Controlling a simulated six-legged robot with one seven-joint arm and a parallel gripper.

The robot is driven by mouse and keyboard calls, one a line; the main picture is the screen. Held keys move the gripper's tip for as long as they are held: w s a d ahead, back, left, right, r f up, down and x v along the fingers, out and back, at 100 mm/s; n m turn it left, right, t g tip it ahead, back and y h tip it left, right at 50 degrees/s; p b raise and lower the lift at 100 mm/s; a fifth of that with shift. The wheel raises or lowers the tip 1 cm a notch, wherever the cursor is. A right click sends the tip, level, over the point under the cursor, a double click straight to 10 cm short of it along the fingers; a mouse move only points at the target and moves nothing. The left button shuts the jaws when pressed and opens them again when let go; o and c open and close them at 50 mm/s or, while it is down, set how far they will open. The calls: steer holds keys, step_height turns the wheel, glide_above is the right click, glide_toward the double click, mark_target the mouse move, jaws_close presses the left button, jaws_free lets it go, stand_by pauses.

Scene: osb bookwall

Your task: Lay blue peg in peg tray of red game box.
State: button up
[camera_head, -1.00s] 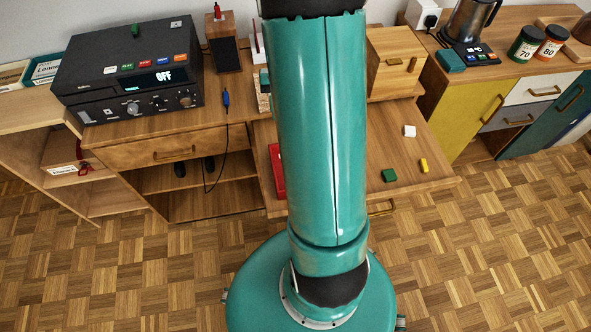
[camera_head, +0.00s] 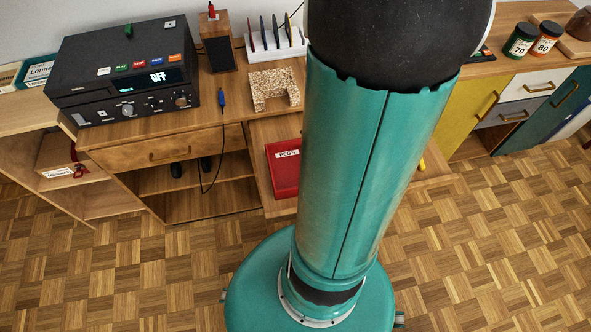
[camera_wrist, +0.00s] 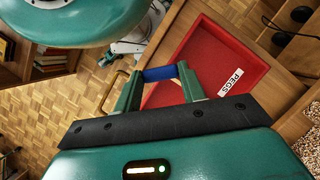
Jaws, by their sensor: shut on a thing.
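In the wrist view my gripper (camera_wrist: 160,82) is shut on the blue peg (camera_wrist: 160,74), which lies crosswise between its two green fingers. The peg is close to the left edge of the red tray (camera_wrist: 213,45) in that picture; how high it is above the tray I cannot tell. The tray has a raised rim, a white PEGS label (camera_wrist: 231,81) and a bare red floor where visible. In the head view the red tray (camera_head: 281,180) lies on the lower desk surface, left of my arm. My arm hides its right part; my gripper and the peg are hidden there.
A speckled board piece (camera_head: 273,86) and a white rack (camera_head: 275,48) stand behind the tray. A black device (camera_head: 130,75) reading OFF is at left, with a blue-handled tool (camera_head: 221,98) on a cord beside it. My arm covers the desk's right part.

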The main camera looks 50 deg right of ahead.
glide_above(293, 182)
steer(key=d, duration=0.1)
step_height(293, 182, down, 7)
steer(key=shift+w+d+r, duration=0.1)
steer(key=shift+d, duration=0.05)
steer(key=shift+f, duration=1.5)
steer(key=o, duration=0.7)
steer(key=shift+f, duration=0.15)
